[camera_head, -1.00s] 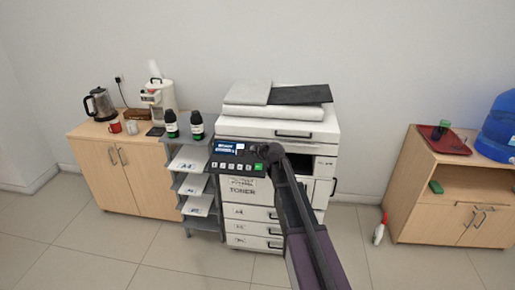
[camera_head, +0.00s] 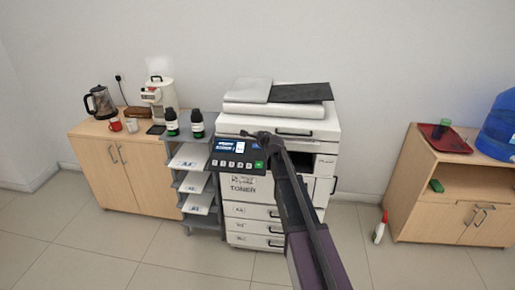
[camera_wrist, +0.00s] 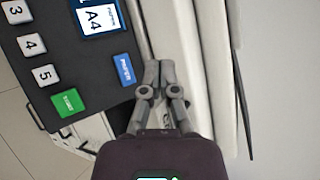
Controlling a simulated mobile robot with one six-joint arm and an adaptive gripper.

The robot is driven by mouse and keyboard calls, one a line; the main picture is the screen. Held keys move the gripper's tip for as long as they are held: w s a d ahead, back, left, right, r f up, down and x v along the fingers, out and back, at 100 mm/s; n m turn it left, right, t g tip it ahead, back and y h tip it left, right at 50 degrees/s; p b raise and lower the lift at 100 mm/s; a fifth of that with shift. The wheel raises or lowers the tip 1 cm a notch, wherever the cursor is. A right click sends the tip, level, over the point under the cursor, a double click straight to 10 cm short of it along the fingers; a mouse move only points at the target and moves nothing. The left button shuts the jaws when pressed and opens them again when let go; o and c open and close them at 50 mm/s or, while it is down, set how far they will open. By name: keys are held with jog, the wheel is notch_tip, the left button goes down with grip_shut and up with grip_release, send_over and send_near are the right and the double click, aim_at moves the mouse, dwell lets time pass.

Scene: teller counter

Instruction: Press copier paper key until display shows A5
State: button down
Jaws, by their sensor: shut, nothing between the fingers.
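The copier (camera_head: 285,126) stands against the wall with its dark control panel (camera_head: 225,168) at the front left. The display (camera_wrist: 96,17) reads A4 in the wrist view; it is small in the head view (camera_head: 228,146). The blue paper key (camera_wrist: 124,69) sits beside the display, labelled PAPER. My gripper (camera_wrist: 159,72) is shut and empty, its fingertips just right of the paper key in the wrist view and not over it. In the head view my gripper (camera_head: 246,133) is at the panel's upper edge. Whether it touches anything cannot be told.
Number keys (camera_wrist: 32,43) and a green key (camera_wrist: 68,102) lie on the same panel. A grey paper rack (camera_head: 190,178) and two dark bottles (camera_head: 171,124) stand left of the copier. Cabinets (camera_head: 130,175) flank it, with open floor in front.

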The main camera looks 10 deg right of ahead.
jog(key=b, duration=0.6)
send_over(258, 151)
jog(key=shift+s+a+f, duration=0.1)
jog(key=shift+s+f, duration=0.1)
jog(key=shift+f, duration=1.45)
jog(key=shift+s+a+f, duration=0.1)
jog(key=shift+s+f, duration=0.1)
jog(key=shift+f, duration=1.4)
jog(key=shift+w+f, duration=0.15)
jog(key=shift+f, duration=0.05)
jog(key=shift+w+d+f+b, duration=0.2)
jog(key=shift+w+f+b, duration=0.2)
jog(key=shift+f+b, duration=0.45)
jog(key=shift+r, duration=0.3)
jog(key=shift+s+a+r+p, duration=0.1)
jog(key=shift+s+r+p, duration=0.3)
jog(key=shift+r+p, duration=0.25)
jog(key=s+r+p, duration=0.1)
jog(key=r+p, duration=0.1)
jog(key=p, duration=0.1)
jog(key=s+r+p, duration=0.1)
jog(key=r, duration=0.1)
jog(key=shift+s+a+r, duration=0.1)
jog(key=shift+s+a, duration=0.2)
jog(key=shift+a, duration=0.1)
